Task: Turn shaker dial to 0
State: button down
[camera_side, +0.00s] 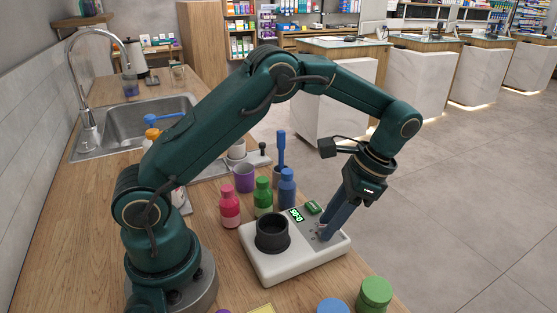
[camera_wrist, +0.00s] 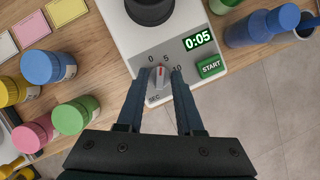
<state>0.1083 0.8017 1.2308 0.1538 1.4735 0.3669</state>
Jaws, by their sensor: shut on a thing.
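The shaker (camera_side: 295,258) is a white device with a dark round cup holder (camera_side: 272,233); it also shows in the wrist view (camera_wrist: 135,40). Its dial (camera_wrist: 160,75), grey with a red pointer line, is marked 0, 5 and 10 SEC. The pointer is toward the 5. The green display (camera_wrist: 198,38) reads 0:05, beside a green START button (camera_wrist: 210,66). My gripper (camera_side: 323,236) points down at the shaker's right part, its two fingers (camera_wrist: 161,76) shut on the dial from both sides. In the side view the fingers largely hide the dial.
Blue (camera_side: 333,306) and green (camera_side: 375,295) lidded jars stand in front, near the counter's right edge. A sink (camera_side: 150,125) lies farther back.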

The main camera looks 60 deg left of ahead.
jog(key=n+h, duration=0.1)
jog(key=n, duration=0.2)
jog(key=n+h, duration=0.1)
jog(key=n, duration=0.1)
jog(key=shift+a+n+g, duration=0.15)
jog(key=shift+n+g, duration=0.15)
jog(key=shift+n, duration=0.1)
dwell(0.4)
jog(key=c, duration=0.6)
grip_release()
jog(key=shift+o, duration=0.2)
jog(key=shift+v, duration=2.05)
jog(key=shift+w+r, duration=0.2)
jog(key=shift+r, duration=0.25)
